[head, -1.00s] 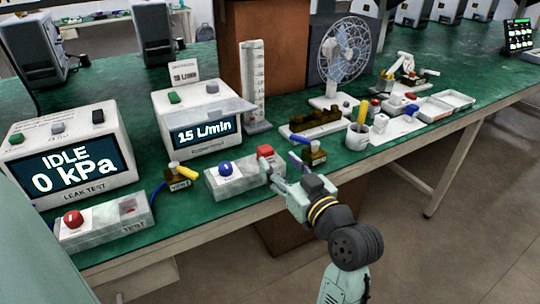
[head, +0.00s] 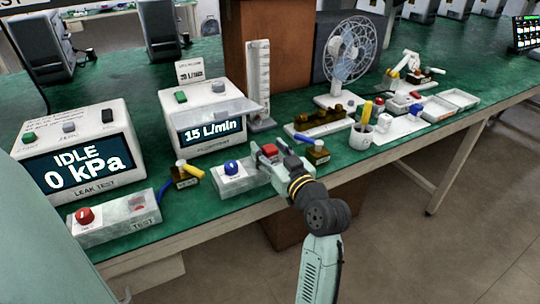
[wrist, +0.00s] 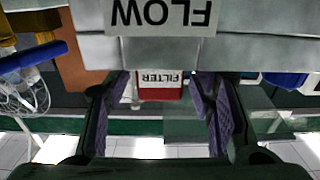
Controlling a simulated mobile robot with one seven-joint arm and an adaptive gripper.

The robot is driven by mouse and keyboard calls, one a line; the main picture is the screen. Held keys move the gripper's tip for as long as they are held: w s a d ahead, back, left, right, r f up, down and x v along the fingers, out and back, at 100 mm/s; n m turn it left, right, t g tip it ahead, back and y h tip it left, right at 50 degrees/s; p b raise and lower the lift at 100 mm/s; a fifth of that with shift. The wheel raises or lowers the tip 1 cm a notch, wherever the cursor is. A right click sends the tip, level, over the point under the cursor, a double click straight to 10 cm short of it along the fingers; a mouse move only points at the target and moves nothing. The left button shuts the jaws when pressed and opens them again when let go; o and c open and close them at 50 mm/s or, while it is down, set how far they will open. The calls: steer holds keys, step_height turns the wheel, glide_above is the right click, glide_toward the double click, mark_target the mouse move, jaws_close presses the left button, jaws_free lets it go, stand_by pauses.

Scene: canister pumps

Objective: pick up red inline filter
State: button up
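The red inline filter (head: 269,150) sits at the right end of the grey flow fixture (head: 240,182), which has a blue knob. In the wrist view, which is upside down, the red filter (wrist: 160,92) shows its white FILTER label below the FLOW sign (wrist: 162,14). My gripper (head: 272,156) is at the right end of the fixture. In the wrist view my gripper (wrist: 162,100) is open, with purple pads on either side of the filter in the picture. I cannot tell whether the pads touch it.
The flow meter (head: 200,115) is behind. A cup of tools (head: 361,137) and a fan (head: 345,58) stand further right. The bench front edge is close.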

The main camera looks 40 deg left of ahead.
jaws_close()
stand_by(0.4)
steer(key=shift+r, duration=0.1)
